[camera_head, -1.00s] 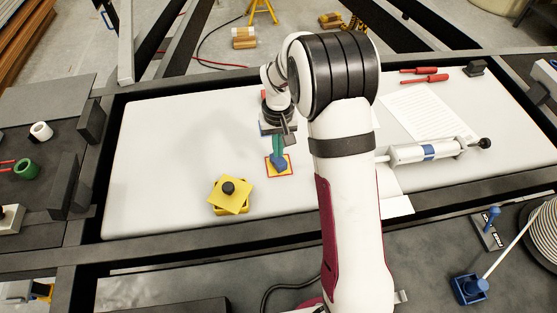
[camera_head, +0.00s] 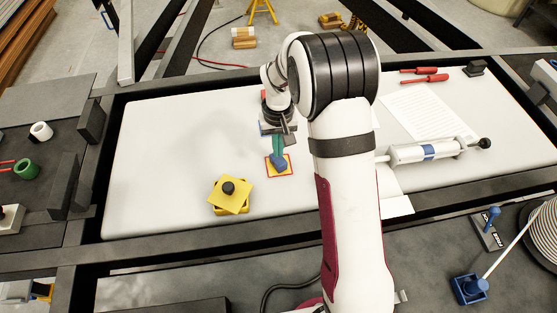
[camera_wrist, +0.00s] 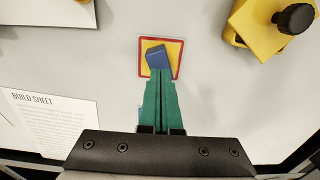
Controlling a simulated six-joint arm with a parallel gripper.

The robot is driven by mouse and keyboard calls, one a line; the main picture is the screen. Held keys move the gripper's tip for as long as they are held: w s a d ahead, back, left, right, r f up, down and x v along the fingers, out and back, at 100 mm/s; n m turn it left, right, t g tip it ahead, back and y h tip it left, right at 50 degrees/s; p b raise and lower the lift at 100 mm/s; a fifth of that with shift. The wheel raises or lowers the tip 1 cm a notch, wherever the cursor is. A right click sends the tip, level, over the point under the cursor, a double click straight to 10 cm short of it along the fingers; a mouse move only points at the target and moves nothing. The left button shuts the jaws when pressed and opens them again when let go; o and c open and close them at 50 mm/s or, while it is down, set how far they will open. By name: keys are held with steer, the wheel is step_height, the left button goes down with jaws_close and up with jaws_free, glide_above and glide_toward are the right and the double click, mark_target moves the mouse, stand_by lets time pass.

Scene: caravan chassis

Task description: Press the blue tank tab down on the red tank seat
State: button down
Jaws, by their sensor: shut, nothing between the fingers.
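The blue tank tab (camera_head: 279,161) is a small blue block. In the wrist view the tab (camera_wrist: 156,57) sits a little tilted over a yellow square with a red border, the red tank seat (camera_wrist: 178,44); the seat also shows in the head view (camera_head: 290,172). My gripper (camera_wrist: 161,72) has green fingers shut together, with nothing between them. The fingertips are right at the tab's near edge in the wrist view and partly cover the seat. I cannot tell whether they touch the tab. My gripper (camera_head: 278,152) also shows in the head view.
A yellow block with a black knob (camera_head: 229,188) stands left of the seat; it is at the upper right in the wrist view (camera_wrist: 262,25). A build sheet (camera_wrist: 45,122) lies on the white panel (camera_head: 150,160). The panel's left part is clear.

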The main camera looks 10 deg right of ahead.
steer(key=shift+f, duration=0.15)
steer(key=shift+f, duration=0.65)
steer(key=shift+f, duration=0.1)
stand_by(0.5)
step_height(320, 180, up, 9)
stand_by(0.9)
